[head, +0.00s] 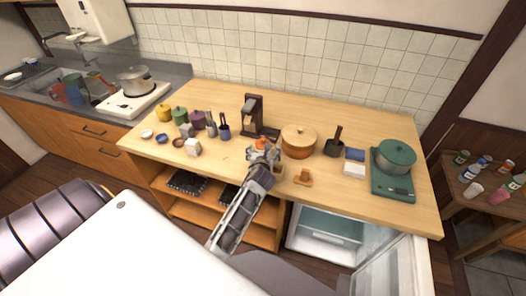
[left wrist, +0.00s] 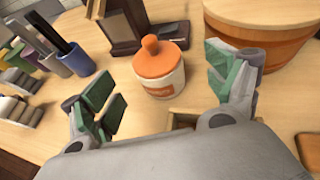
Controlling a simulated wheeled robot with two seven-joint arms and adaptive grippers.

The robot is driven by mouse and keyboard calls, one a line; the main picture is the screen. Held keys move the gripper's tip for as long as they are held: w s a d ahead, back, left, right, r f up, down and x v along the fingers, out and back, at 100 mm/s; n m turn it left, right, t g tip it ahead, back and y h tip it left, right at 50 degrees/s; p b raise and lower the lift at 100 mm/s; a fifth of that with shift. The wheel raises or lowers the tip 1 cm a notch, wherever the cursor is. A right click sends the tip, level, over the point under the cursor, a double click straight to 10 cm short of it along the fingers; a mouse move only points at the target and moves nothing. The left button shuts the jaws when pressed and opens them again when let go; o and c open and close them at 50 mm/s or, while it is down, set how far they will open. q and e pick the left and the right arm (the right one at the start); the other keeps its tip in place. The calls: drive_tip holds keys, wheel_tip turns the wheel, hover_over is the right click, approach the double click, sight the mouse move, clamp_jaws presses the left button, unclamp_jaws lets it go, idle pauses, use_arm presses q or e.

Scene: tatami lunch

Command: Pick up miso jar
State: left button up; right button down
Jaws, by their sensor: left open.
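The miso jar is a small white jar with an orange lid and knob and an orange label; I take it to be the one in the left wrist view (left wrist: 160,72). It stands upright on the wooden counter, and its lid shows in the head view (head: 262,144). My left gripper (head: 263,156) is open and empty, reaching over the counter's front part. In the left wrist view its fingers (left wrist: 170,95) are spread, with the jar between and just beyond them, apart from both. The jar's lower part is hidden by the gripper in the head view. My right gripper is not seen.
A round wooden tub (head: 298,141) stands close right of the jar. A dark brown stand (head: 252,112) is behind it. A cup of utensils (head: 223,127) is to the left, and a small wooden piece (head: 303,178) lies front right. Free counter lies farther back.

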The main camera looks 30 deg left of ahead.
sight(263, 146)
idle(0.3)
use_arm(q)
drive_tip(key=shift+f+x, duration=0.2)
drive_tip(key=shift+x, duration=1.35)
drive_tip(key=shift+w+a+f, duration=0.45)
drive_tip(key=shift+w+a, duration=0.2)
drive_tip(key=shift+r, duration=0.1)
clamp_jaws()
